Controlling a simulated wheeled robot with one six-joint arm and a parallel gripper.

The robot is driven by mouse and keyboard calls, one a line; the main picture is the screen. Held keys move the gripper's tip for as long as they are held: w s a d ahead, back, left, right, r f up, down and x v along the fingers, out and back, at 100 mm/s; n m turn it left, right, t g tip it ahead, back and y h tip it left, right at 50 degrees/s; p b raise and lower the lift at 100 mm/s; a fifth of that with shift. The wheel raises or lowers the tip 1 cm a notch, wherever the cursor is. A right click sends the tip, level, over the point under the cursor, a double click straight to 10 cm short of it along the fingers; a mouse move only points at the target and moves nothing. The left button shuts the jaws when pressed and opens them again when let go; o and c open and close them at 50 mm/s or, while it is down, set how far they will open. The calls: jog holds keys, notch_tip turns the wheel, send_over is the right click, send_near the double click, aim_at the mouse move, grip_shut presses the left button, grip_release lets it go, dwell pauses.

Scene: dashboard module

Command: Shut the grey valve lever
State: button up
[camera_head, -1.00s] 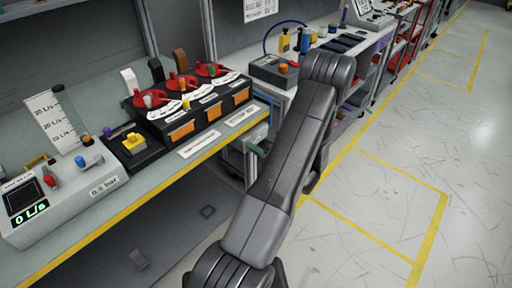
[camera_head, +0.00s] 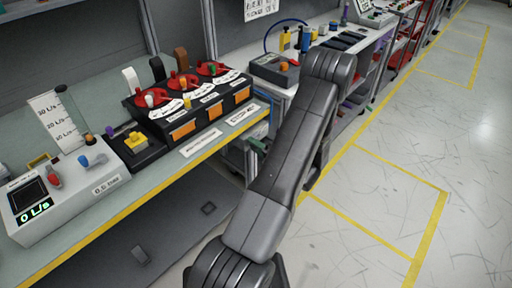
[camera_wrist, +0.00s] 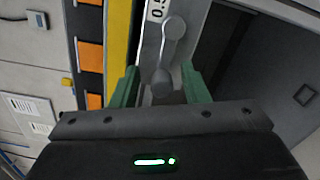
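A grey lever (camera_wrist: 169,50) with rounded ends shows in the wrist view, on a light grey strip beside the yellow edge. My gripper (camera_wrist: 160,86) is open, its green fingers on either side of the lever's near end, with visible gaps. I cannot tell whether either finger touches it. In the head view my arm hides this lever; only a bit of green finger (camera_head: 258,147) shows left of the arm, near the bench's right end.
The bench's yellow edge (camera_head: 130,204) runs beside my arm. On it stand a grey meter box (camera_head: 78,190) reading 0 L/s, a yellow-knobbed block (camera_head: 135,143), and black modules with orange panels (camera_head: 183,130). Open floor (camera_head: 380,200) lies to the right.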

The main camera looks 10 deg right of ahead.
jog(key=b+v, duration=0.1)
jog(key=v, duration=1.3)
jog(key=shift+b, duration=0.3)
jog(key=shift+w+a, duration=0.1)
jog(key=shift+w, duration=0.05)
jog(key=p+x, duration=0.1)
jog(key=x, duration=1.2)
jog(key=shift+w+a+p, duration=0.2)
jog(key=shift+a+p, duration=0.05)
jog(key=shift+p, duration=0.05)
